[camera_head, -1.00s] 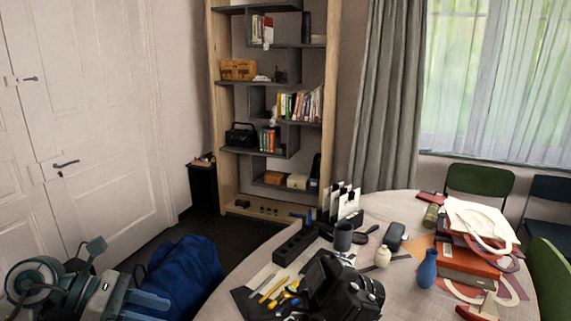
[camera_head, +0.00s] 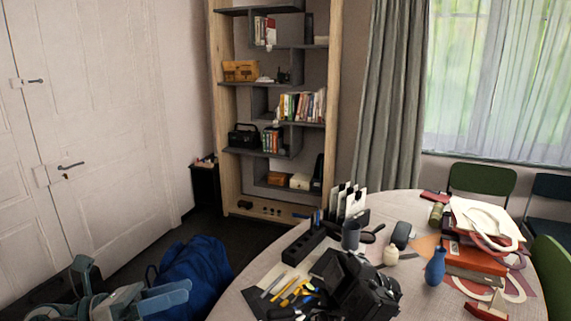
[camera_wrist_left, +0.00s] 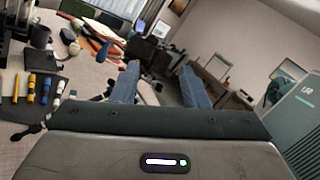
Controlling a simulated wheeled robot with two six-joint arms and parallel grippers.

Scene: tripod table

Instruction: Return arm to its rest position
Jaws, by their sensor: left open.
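My left gripper (camera_head: 187,293) is at the lower left of the head view, in front of the blue bag and left of the table. Its two blue-grey fingers are apart with nothing between them. In the left wrist view its fingers (camera_wrist_left: 159,69) stand apart and empty, with the room and table beyond. The left arm's links fill the bottom left corner of the head view, partly cut off by the edge. My right gripper does not show.
A blue bag (camera_head: 193,278) lies on the floor beside the left gripper. The round table (camera_head: 245,287) holds a bulky black object (camera_head: 362,290), pens (camera_head: 290,291), a blue vase (camera_head: 435,266) and stacked books (camera_head: 474,258). A white door (camera_head: 100,150) and shelf (camera_head: 228,150) stand behind.

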